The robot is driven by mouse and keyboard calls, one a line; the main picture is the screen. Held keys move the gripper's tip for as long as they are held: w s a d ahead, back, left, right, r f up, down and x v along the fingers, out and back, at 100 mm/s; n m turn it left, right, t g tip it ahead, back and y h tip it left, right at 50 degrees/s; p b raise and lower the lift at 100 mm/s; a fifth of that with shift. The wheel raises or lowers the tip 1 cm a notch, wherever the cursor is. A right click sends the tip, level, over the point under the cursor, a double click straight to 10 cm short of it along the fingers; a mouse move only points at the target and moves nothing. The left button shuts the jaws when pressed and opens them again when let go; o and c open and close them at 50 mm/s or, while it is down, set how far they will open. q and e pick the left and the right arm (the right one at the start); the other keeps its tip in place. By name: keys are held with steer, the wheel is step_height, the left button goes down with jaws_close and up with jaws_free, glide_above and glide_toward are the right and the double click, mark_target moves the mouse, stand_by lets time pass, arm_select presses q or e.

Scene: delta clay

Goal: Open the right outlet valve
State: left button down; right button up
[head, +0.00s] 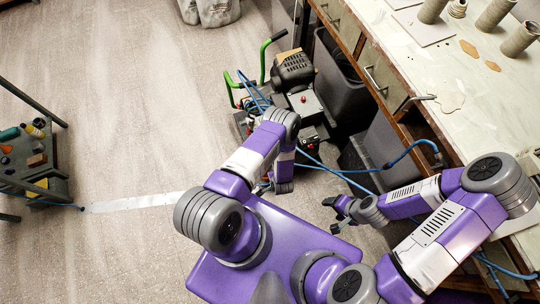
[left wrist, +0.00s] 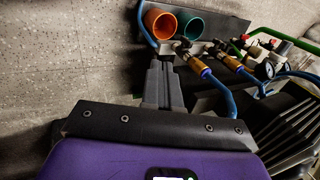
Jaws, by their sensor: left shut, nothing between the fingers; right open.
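The compressor (head: 292,75) stands on the floor beside the workbench, with blue hoses running from it. In the left wrist view, two outlet valves with brass fittings and blue hoses sit on its dark panel: one nearer the middle (left wrist: 186,50) and one further right (left wrist: 232,64). I cannot tell their handle positions. My left gripper (left wrist: 162,63) is shut and empty, its tips just below and left of the nearer valve; contact cannot be told. In the head view my left arm hides part of the compressor. My right gripper (head: 338,209) is open and empty, away from the compressor.
An orange cup (left wrist: 160,22) and a teal cup (left wrist: 190,26) sit on the panel beside the valves. Gauges (left wrist: 265,69) are at the right. The workbench (head: 455,80) and dark bins (head: 340,85) bound the right side. Open floor (head: 130,110) lies left.

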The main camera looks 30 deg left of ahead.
arm_select(q)
steer(key=w+a+f+b, duration=0.5)
steer(key=a+f, duration=0.1)
steer(key=f, duration=0.2)
arm_select(e)
steer(key=shift+f, duration=2.65)
arm_select(q)
steer(key=shift+f, duration=0.1)
